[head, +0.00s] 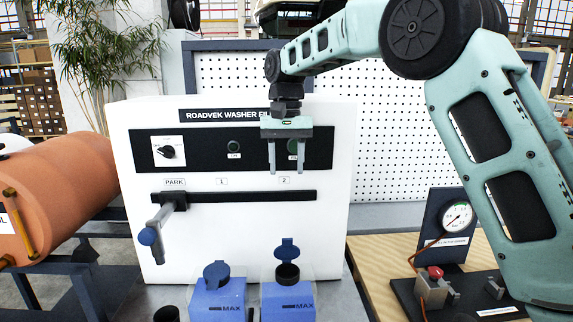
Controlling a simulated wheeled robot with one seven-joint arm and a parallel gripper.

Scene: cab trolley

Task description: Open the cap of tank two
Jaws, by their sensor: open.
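Two blue tanks stand at the foot of the white washer panel. The right tank (288,303) is below the panel's label 2, so I take it as tank two. Its blue cap (287,248) stands up at the back of the neck, and the dark neck (287,274) looks uncovered. The left tank (217,302) is below label 1. Its blue cap (216,272) lies over the neck, and I cannot tell if it is fully seated. My gripper (287,170) is open and empty, pointing down in front of the panel, well above tank two's cap.
An orange cylinder (62,203) lies at the left. A pressure gauge (457,216) stands at the right. A dark cup (167,314) is near the left tank.

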